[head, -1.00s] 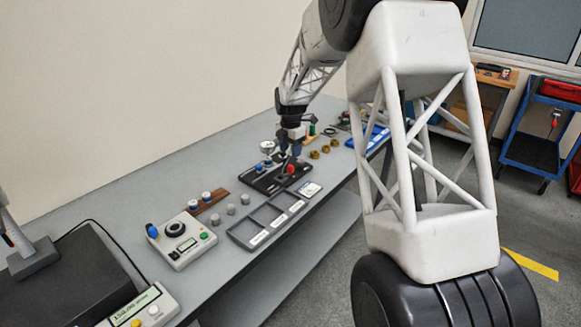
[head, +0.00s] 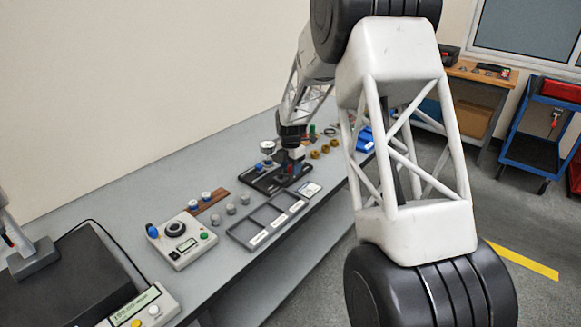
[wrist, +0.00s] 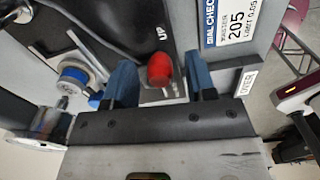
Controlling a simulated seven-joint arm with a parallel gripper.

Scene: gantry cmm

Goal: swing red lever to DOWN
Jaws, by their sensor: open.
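The red lever knob (wrist: 160,68) shows in the wrist view between my gripper's two blue fingers, with a visible gap on each side. The word UP is printed on the black plate (wrist: 140,22) near it. My gripper (wrist: 161,76) is open around the knob, and I cannot tell whether either finger touches it. In the head view, the black base (head: 262,182) stands on the bench. My gripper hangs over its right part, and most of the lever is hidden there.
A dial gauge (head: 267,147) stands behind the base. A grey compartment tray (head: 262,233) and a white card (head: 310,189) lie in front. Several grey cylinders, a control box (head: 182,240) and brass rings (head: 316,154) are nearby. Bare bench lies along the wall.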

